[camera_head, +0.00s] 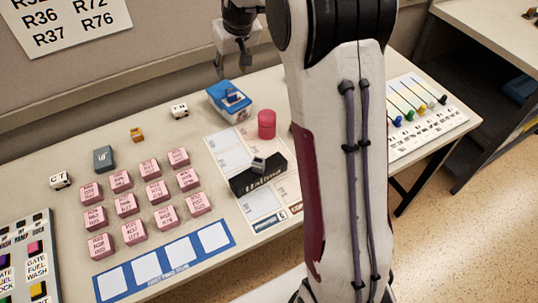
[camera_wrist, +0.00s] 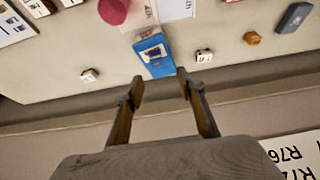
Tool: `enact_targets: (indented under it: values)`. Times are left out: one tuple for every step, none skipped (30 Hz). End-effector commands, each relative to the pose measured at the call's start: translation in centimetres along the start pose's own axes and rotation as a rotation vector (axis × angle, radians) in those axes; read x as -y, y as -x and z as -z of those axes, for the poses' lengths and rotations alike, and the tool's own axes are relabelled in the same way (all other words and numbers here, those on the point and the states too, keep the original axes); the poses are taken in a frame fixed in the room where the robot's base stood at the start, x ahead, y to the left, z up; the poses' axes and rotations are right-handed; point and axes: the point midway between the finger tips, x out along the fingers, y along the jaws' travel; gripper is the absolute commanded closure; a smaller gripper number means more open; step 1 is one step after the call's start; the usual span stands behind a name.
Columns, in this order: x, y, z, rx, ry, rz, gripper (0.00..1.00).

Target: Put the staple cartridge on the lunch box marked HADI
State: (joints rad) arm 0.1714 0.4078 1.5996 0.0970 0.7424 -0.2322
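My gripper (camera_head: 234,58) hangs over the back edge of the table, behind the blue box. In the wrist view its two fingers (camera_wrist: 159,86) are apart with nothing between them. A black box (camera_head: 260,179) with white lettering lies on a white sheet; I cannot read the lettering surely as HADI. A small grey-green piece (camera_head: 259,165) rests on its top. A blue box (camera_head: 221,108) stands at the back with a small dark blue piece (camera_head: 233,97) on it; the blue box also shows in the wrist view (camera_wrist: 146,72). I cannot tell which piece is the staple cartridge.
A pink-red cylinder (camera_head: 266,124) stands right of the blue box. Several pink blocks (camera_head: 157,191) fill the left middle. A dark grey block (camera_head: 103,159), an orange block (camera_head: 137,134) and a white cube (camera_head: 180,111) stand along the back. My arm hides part of the table's right side.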

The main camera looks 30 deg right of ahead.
Motion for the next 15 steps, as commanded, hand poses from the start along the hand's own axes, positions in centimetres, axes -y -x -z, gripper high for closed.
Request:
enact_targets:
  values:
    - [0.4, 1.2, -0.4, -0.006, 0.002, 0.0, 0.62]
    - [0.6, 1.8, -0.7, -0.006, 0.001, 0.0, 0.62]
    - [0.9, 2.6, -1.1, -0.009, 0.001, -0.001, 0.62]
    - [1.1, 3.2, -1.5, -0.01, 0.001, 0.0, 0.62]
    - [1.4, 3.9, -1.8, -0.011, 0.001, 0.0, 0.62]
    - [1.7, 4.7, -2.3, -0.012, 0.002, 0.0, 0.62]
    - [1.9, 5.3, -2.7, -0.014, 0.002, 0.0, 0.62]
    - [2.1, 5.8, -3.1, -0.014, 0.003, 0.0, 0.62]
    - [2.4, 6.7, -3.6, -0.017, 0.003, 0.0, 0.62]
    - [2.6, 7.2, -4.0, -0.018, 0.003, 0.0, 0.62]
    - [2.8, 7.8, -4.4, -0.02, 0.002, 0.0, 0.62]
    - [3.1, 8.5, -5.0, -0.022, 0.002, 0.0, 0.62]
    - [3.3, 9.0, -5.5, -0.024, 0.002, 0.0, 0.62]
    - [3.5, 9.5, -5.9, -0.025, 0.003, 0.0, 0.62]
    - [3.8, 10.2, -6.5, -0.027, 0.004, 0.0, 0.62]
